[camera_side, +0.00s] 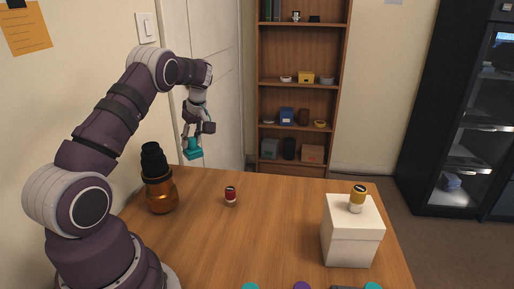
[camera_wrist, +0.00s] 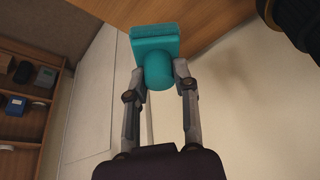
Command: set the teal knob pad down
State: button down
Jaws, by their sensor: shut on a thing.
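The teal knob pad (camera_side: 193,153) has a rounded knob and a flat rectangular pad. My gripper (camera_side: 192,139) is shut on it and holds it in the air near the table's far left edge, in the side view. In the wrist view the knob of the teal knob pad (camera_wrist: 158,68) is between the two fingertips of my gripper (camera_wrist: 158,75), with the flat pad beyond them. The pad's far face is hidden.
An orange and black lens-like object (camera_side: 161,190) stands at the table's left. A small red and white cylinder (camera_side: 231,196) stands mid-table. Several coloured pieces show at the front edge. The wooden table (camera_side: 280,215) is otherwise clear.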

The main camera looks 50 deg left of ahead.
notch_tip(320, 180, down, 8)
jog(key=shift+r, duration=0.1)
jog(key=shift+f, duration=0.2)
jog(key=c, duration=0.9)
grip_release()
jog(key=shift+o, duration=0.2)
jog(key=shift+r, duration=0.1)
jog(key=v, duration=1.2)
jog(key=d+r+m+t+h, duration=0.1)
jog(key=d+r+m+t, duration=0.1)
jog(key=d+r+m, duration=0.4)
jog(key=d+r+m+t+h, duration=0.1)
jog(key=d+r+m+t, duration=0.1)
jog(key=d+m, duration=0.35)
jog(key=s+d+m+t+h, duration=0.1)
jog(key=s+d+m, duration=0.3)
jog(key=d, duration=0.2)
jog(key=s+d+m+t+h, duration=0.1)
jog(key=s+d+m, duration=0.3)
jog(key=d, duration=0.3)
jog(key=shift+s+d+f+m+h, duration=0.2)
jog(key=shift+s+f+m+h, duration=0.15)
jog(key=shift+f+m, duration=0.1)
